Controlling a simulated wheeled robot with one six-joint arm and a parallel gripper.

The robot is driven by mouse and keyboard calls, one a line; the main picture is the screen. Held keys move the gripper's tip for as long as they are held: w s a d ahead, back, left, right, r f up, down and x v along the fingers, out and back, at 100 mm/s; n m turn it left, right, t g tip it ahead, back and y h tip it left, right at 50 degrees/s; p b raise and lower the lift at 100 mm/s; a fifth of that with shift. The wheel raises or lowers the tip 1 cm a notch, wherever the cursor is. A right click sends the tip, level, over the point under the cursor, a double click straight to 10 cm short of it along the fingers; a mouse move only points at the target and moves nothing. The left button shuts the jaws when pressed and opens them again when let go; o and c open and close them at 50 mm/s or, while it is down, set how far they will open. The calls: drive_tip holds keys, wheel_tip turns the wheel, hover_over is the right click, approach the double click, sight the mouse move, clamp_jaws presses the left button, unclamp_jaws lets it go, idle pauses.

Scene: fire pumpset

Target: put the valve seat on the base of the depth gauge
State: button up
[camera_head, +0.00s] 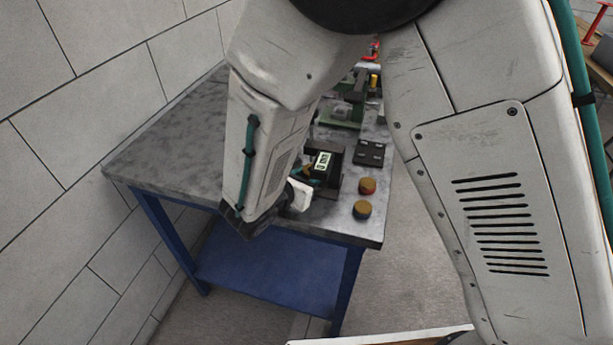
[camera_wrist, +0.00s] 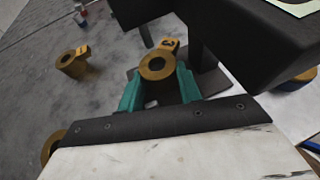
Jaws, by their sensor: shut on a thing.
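A brass valve seat (camera_wrist: 157,67), a ring with a tab marked 3, is between the teal fingers of my gripper (camera_wrist: 158,88) in the wrist view. My gripper is shut on it. The depth gauge (camera_wrist: 245,40) is the dark body at the upper right, with its dark base (camera_wrist: 210,82) low behind the fingers. The seat is close beside the gauge's upright and over or on its base; I cannot tell whether they touch. In the head view the gauge (camera_head: 323,162) shows its lit display, and my arm hides the seat.
Another brass ring with a tab (camera_wrist: 72,64) lies on the table to the left, and a further brass part (camera_wrist: 50,148) is partly hidden at lower left. Two round capped parts (camera_head: 362,209) stand near the table's right edge. The table's left side (camera_head: 180,150) is clear.

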drive_tip(key=shift+f, duration=0.15)
drive_tip(key=o, duration=1.2)
drive_tip(key=shift+s+a+r, duration=0.15)
drive_tip(key=shift+r, duration=0.1)
drive_tip(key=v, duration=1.1)
drive_tip(key=shift+s+a, duration=0.15)
drive_tip(key=shift+s, duration=0.1)
